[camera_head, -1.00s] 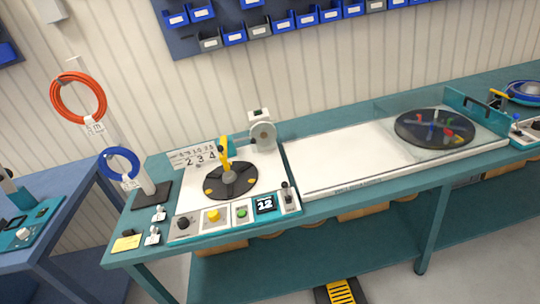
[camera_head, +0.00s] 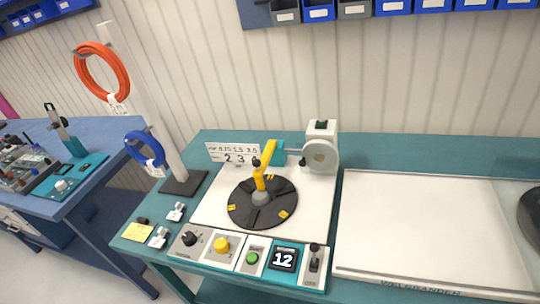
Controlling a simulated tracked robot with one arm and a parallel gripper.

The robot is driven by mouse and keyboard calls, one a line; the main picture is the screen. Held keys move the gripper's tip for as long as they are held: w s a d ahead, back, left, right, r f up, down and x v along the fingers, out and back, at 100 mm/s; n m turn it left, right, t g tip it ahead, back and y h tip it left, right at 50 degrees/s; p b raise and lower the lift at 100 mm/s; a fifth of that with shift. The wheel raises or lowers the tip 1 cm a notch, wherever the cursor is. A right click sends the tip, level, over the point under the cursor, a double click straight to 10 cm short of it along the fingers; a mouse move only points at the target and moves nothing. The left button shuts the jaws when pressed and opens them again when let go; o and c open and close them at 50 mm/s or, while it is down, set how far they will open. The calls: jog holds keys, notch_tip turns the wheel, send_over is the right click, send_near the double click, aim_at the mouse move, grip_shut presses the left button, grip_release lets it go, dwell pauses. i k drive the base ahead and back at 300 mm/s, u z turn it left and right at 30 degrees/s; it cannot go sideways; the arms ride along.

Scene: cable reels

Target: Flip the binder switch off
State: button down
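A white binder-like unit (camera_head: 320,152) with a round grey spool on its front stands at the back of the winding station. On its top is a small dark switch (camera_head: 321,125) with a green mark; its position is too small to read. A separate black lever (camera_head: 314,252) stands upright on the front panel's right end, with small lettering below it. I cannot tell from labels which of these is the binder switch. My gripper is not in view.
A black turntable (camera_head: 262,202) with a yellow arm (camera_head: 264,170) lies before the unit. A post (camera_head: 150,110) holds orange and blue cable coils at left.

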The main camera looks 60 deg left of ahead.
aim_at(314, 246)
jog(key=u, duration=0.5)
jog(key=i, duration=0.8)
jog(key=u, duration=0.6)
jog(key=k, duration=0.9)
jog(key=u, duration=0.15)
jog(key=i, duration=0.95)
jog(key=z, duration=0.1)
